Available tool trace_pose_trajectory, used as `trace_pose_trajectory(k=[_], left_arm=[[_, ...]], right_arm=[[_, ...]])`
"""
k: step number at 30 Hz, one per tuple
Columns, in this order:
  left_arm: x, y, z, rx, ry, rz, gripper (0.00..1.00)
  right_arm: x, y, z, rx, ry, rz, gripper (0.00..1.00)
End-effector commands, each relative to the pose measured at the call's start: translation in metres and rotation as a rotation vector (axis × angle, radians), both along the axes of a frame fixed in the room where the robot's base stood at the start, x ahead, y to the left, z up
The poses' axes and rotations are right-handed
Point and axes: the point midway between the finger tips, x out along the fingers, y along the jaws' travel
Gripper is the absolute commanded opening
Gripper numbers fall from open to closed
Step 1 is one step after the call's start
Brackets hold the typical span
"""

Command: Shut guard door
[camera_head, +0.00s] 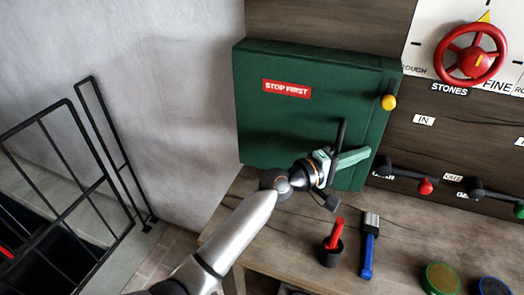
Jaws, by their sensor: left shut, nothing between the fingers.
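The guard door is a dark green panel (290,125) with a red "STOP FIRST" label (287,89), on the wooden wall behind the bench. It looks flush or nearly flush with its green housing; I cannot tell whether a small gap is left. A black upright bar handle (341,130) stands on its lower right part. My left gripper (352,160) is in front of that lower right part, beside the handle's lower end. It is shut with nothing held, and I cannot tell whether it touches the door. My right gripper is not in view.
A yellow knob (388,102) sits at the housing's right edge. Black levers with red (425,187) and green ends and a red handwheel (470,62) are to the right. A black railing (100,150) is left.

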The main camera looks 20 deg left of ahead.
Motion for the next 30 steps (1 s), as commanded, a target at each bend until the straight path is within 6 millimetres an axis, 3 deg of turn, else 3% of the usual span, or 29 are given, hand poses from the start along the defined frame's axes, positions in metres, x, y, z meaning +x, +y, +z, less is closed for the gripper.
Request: trace_pose_trajectory(k=[8,22,30], left_arm=[[-0.016,0.018,-0.001,0.001,0.0,0.001,0.0],[-0.074,0.08,-0.002,0.002,0.001,0.001,0.0],[-0.086,0.092,0.0,0.001,0.001,0.0,0.0]], right_arm=[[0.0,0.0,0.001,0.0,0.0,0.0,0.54],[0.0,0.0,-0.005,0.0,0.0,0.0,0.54],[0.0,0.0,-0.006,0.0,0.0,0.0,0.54]])
